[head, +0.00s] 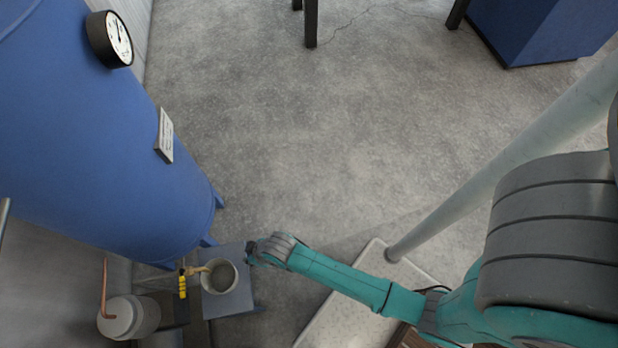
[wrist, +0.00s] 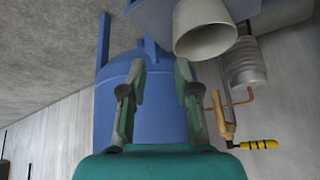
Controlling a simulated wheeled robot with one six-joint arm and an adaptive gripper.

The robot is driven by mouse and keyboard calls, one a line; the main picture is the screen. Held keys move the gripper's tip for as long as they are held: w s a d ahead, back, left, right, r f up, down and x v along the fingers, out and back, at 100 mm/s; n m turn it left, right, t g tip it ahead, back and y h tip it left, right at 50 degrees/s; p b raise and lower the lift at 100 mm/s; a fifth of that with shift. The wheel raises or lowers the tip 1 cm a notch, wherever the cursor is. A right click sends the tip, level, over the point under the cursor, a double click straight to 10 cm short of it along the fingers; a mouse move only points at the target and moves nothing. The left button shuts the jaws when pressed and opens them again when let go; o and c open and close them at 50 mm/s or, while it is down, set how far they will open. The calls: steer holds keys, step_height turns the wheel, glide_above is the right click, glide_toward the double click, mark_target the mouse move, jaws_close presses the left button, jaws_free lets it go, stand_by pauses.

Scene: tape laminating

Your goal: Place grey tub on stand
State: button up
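The grey tub (head: 233,270) is a round, open-topped, light grey vessel, upright on the flat blue-grey stand (head: 229,306), under the tap's spout. In the wrist view, which looks upside down, the tub (wrist: 205,30) is at the top right, its base against the stand (wrist: 150,18). My gripper (head: 251,254) is just to the upper right of the tub in the head view, apart from it as far as I can see. In the wrist view my gripper (wrist: 160,75) has its two fingers spread wide with nothing between them; the tub is beyond the fingertips.
A large blue tank (head: 90,140) with a gauge (head: 120,40) stands at left. A tap with a yellow handle (head: 183,285) sits beside the tub. A grey canister (head: 122,317) with a copper pipe (head: 104,280) is farther left. The concrete floor (head: 310,130) is mostly clear.

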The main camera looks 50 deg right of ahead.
steer(key=s+d+r+m+t, duration=0.1)
steer(key=s+d+r+t, duration=0.15)
steer(key=s, duration=0.25)
steer(key=s+d+r+t, duration=0.1)
steer(key=s+d+r, duration=0.2)
steer(key=s+d, duration=0.15)
steer(key=s+d+r+m+t+h, duration=0.1)
steer(key=s+r+t, duration=0.1)
steer(key=s+r, duration=0.3)
steer(key=s+d+r+m+t+h, duration=0.1)
steer(key=s+r, duration=0.4)
steer(key=r, duration=0.8)
steer(key=s+d+r+t, duration=0.3)
steer(key=s+r, duration=0.2)
steer(key=r, duration=0.5)
steer(key=shift+s+m+h, duration=0.3)
steer(key=shift+m+h, duration=0.1)
